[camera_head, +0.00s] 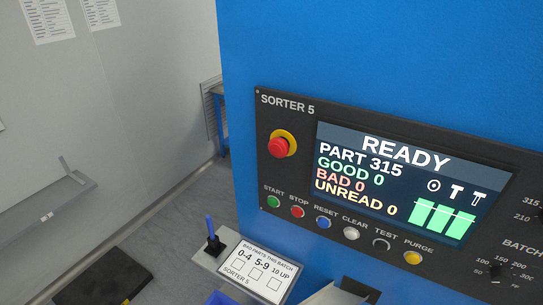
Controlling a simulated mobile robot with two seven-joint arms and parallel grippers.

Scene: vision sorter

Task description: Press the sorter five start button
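The Sorter 5 control panel (300,108) is a dark plate on the blue machine. The green start button (273,202) sits at the left end of a row of buttons below the screen, under the label START. It is uncovered and nothing touches it. The screen (410,185) reads READY, PART 315, GOOD 0, BAD 0, UNREAD 0. Neither of my grippers is in view.
Red stop (297,212), blue reset (322,222) and other buttons continue rightward. A red emergency stop (278,147) with a yellow collar is above start. Below the panel are a batch card (256,273) and an upright blue pen (210,226). Grey wall stands left.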

